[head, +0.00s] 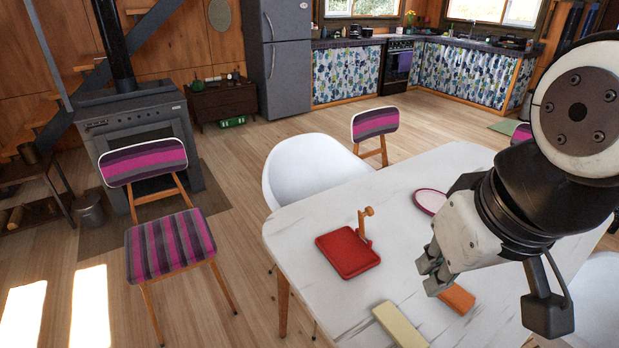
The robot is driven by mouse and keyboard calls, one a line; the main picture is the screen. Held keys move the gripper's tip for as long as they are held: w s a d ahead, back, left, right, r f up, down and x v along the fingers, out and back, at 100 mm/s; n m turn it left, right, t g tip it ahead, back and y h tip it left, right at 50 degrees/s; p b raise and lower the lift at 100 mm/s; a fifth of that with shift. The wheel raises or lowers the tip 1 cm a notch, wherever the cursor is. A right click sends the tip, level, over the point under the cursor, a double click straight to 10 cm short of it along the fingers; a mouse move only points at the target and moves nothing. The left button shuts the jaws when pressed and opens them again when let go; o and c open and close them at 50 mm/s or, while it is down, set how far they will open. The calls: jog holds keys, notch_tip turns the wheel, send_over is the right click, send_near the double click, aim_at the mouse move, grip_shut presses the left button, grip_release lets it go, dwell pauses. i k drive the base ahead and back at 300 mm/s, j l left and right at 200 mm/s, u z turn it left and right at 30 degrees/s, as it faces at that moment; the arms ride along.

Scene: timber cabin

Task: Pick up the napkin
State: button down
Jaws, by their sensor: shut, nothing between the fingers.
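My gripper (430,272) is shut and empty, pointing down over the right part of the white table (345,222). An orange flat item (458,299) lies just beside and below its fingertips in the picture, partly covered by the gripper. A pale yellow-green flat rectangular item (399,325) lies nearer the front edge. Either could be a folded napkin; I cannot tell which. Whether the fingertips touch the orange item cannot be told.
A red tray (333,266) and a small wooden upright piece (364,228) are left of my gripper. A pink plate (429,202) lies behind it. White chair (310,165) and striped chairs (170,247) surround the table.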

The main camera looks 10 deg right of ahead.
aim_at(404, 334)
jog(key=j+z, duration=0.15)
jog(key=j, duration=0.35)
jog(key=k+j+z, duration=0.2)
jog(key=j, duration=0.25)
jog(key=j+z, duration=0.15)
jog(key=j, duration=0.3)
